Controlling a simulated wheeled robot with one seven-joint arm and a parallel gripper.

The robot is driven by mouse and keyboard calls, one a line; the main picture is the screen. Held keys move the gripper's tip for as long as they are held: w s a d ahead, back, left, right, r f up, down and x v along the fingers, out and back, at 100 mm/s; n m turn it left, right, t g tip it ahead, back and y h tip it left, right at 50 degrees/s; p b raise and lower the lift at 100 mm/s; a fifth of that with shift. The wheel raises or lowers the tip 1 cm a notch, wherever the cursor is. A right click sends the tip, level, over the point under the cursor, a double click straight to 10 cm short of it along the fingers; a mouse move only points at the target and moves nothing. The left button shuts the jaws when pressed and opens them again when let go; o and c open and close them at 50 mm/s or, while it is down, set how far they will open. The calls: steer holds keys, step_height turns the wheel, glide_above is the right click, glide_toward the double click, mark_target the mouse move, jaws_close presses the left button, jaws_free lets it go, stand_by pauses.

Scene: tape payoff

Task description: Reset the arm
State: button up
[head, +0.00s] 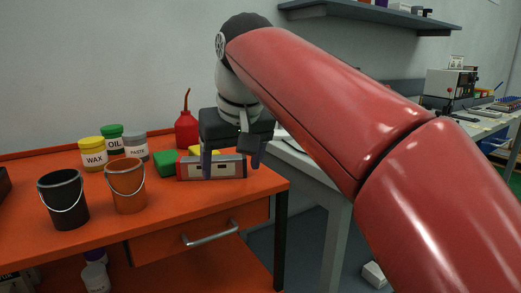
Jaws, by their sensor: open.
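My red arm reaches in from the right, bent downward at the wrist. My gripper (226,163) points down over the right end of the orange workbench (165,222). Its jaws are open. A long, low red and grey block (195,171) with dark slots on its front lies directly below and between the fingers, near the bench's right edge. I cannot tell whether the fingers touch it. Part of it and of the things behind it are hidden by the gripper.
Left of the gripper stand a black bucket (62,200), an orange bucket (126,187), wax (92,154), oil (113,138) and paste (134,146) jars, a green block (166,161) and a red oil can (187,130).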

steer(key=s+d+f+m+h, duration=0.1)
steer(key=s+d+f+m, duration=0.1)
steer(key=s+d+f, duration=0.6)
steer(key=s+d+f+m+t+h, duration=0.1)
steer(key=s+d+f+m, duration=0.2)
steer(key=s+d+f, duration=0.6)
steer(key=d+f, duration=0.3)
steer(key=f, duration=0.4)
steer(key=shift+d+f, duration=0.15)
steer(key=shift+f, duration=0.05)
